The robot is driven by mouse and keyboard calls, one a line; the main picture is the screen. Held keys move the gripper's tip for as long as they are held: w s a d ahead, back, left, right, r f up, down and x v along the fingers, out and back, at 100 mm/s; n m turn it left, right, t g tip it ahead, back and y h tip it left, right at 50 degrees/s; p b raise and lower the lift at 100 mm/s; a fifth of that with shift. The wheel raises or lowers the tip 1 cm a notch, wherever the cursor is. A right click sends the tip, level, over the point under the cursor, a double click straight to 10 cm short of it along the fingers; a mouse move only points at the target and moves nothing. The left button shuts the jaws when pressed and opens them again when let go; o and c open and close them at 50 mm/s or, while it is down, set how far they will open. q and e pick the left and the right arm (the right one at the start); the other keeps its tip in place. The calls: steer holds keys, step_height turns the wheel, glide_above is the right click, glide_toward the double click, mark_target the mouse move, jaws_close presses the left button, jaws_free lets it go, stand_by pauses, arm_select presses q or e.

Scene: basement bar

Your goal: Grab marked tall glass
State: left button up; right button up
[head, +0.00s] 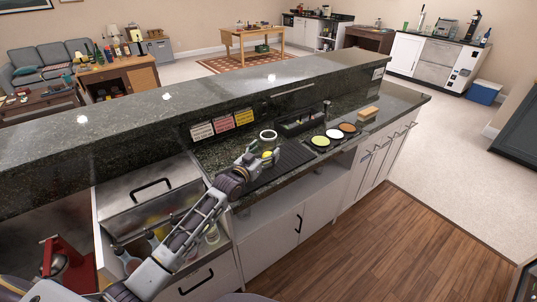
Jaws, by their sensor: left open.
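My left gripper (262,154) is open over the lower counter, at the near edge of the black ribbed mat (290,157). A small yellow item (267,155) shows at its fingertips; I cannot tell whether they touch it. A round pale ring-shaped item (268,135) stands just behind the gripper. I cannot make out a marked tall glass; the gripper and arm may hide it. My right gripper is not in view.
Round containers with green, white and brown tops (320,142) stand right of the mat. A black caddy (300,122) stands behind it. The raised dark bar ledge (215,95) runs behind the counter. A steel lidded bin (150,195) is at left.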

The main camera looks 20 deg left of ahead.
arm_select(q)
steer(key=shift+x, duration=1)
steer(key=shift+w+d, duration=0.1)
steer(key=shift+w, duration=0.25)
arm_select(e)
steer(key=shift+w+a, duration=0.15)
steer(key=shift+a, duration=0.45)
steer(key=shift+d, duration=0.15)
arm_select(q)
steer(key=shift+c, duration=1)
steer(key=c, duration=1.3)
steer(key=shift+w, duration=0.1)
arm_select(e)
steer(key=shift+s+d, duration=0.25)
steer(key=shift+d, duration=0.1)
arm_select(q)
steer(key=shift+r, duration=0.1)
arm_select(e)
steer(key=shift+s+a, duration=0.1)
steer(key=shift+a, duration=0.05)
